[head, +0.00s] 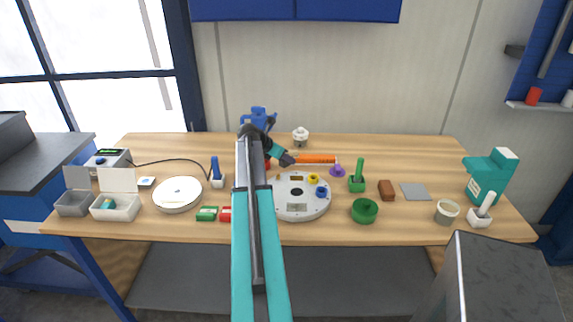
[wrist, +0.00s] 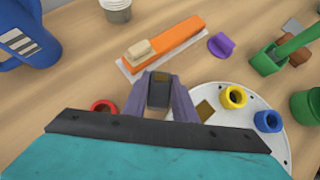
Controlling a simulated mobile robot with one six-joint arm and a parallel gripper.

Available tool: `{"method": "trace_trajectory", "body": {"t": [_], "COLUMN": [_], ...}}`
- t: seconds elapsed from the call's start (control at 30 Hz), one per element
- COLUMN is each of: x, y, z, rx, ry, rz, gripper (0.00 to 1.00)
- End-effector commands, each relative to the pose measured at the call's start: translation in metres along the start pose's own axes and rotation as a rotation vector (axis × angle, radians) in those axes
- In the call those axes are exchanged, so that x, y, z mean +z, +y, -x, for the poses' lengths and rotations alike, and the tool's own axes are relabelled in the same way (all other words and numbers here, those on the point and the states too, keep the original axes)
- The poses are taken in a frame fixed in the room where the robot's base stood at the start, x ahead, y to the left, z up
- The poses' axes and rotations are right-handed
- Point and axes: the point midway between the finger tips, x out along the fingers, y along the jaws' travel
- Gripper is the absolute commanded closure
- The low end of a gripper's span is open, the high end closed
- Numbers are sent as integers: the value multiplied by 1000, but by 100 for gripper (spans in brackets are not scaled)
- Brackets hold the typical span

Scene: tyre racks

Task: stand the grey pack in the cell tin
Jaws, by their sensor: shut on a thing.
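My gripper (wrist: 159,98) has two purple-grey fingers shut on a small dark grey block, the grey pack (wrist: 158,91), in the wrist view. The pack is above the table, beside the round white plate. In the head view my gripper (head: 289,160) is near the left end of the orange block, and the pack cannot be made out. Two open boxes with raised lids stand at the far left: a grey one (head: 71,210) and a white one (head: 116,213) with a teal item inside. I cannot tell which is the cell tin. My gripper is far from both.
The round white plate (head: 301,209) carries coloured rings. The orange block (wrist: 165,43), a purple piece (wrist: 221,44) and a green holder (head: 357,184) are nearby. A white disc (head: 177,194), a blue-handled tool (head: 216,175) and green and red blocks lie between my arm and the boxes.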

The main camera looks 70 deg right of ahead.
Motion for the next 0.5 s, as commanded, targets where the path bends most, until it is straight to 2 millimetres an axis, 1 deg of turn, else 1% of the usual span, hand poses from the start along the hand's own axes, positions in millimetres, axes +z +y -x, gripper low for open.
{"method": "trace_trajectory", "body": {"t": [0.37, 0.5], "x": [-2, -6], "y": [1, 1], "z": [-1, -5], "rx": [1, 1], "ry": [-1, -1], "rz": [0, 1], "gripper": [100, 100]}}
